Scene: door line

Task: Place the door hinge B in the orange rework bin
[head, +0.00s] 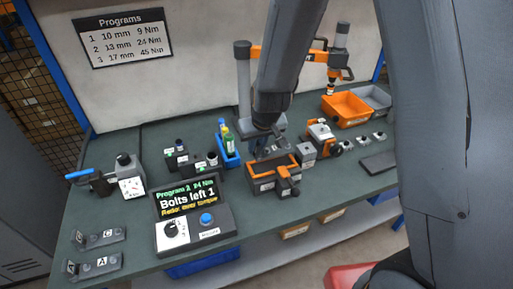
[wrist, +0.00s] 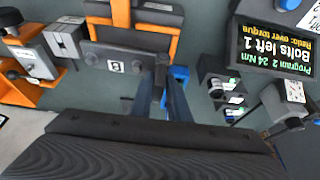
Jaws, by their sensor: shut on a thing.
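The door hinge B is a dark grey plate with a white B label (wrist: 115,66), seen upside down in the wrist view. It also shows below my wrist in the head view (head: 269,149). My gripper (wrist: 164,88) is shut on the hinge's knuckle end, with the plate reaching out to one side. In the head view, the arm hides much of my gripper (head: 268,130). The hinge is at the back edge of the orange and black fixture (head: 262,185); I cannot tell whether they touch. The orange rework bin (head: 347,111) stands open at the back right.
A grey bin (head: 374,97) stands beside the orange bin. Hinges C (head: 100,238) and A (head: 95,264) lie front left. A control box (head: 195,226) reads "Bolts left 1". A blue bottle holder (head: 228,155) and an orange clamp (head: 322,138) flank my gripper.

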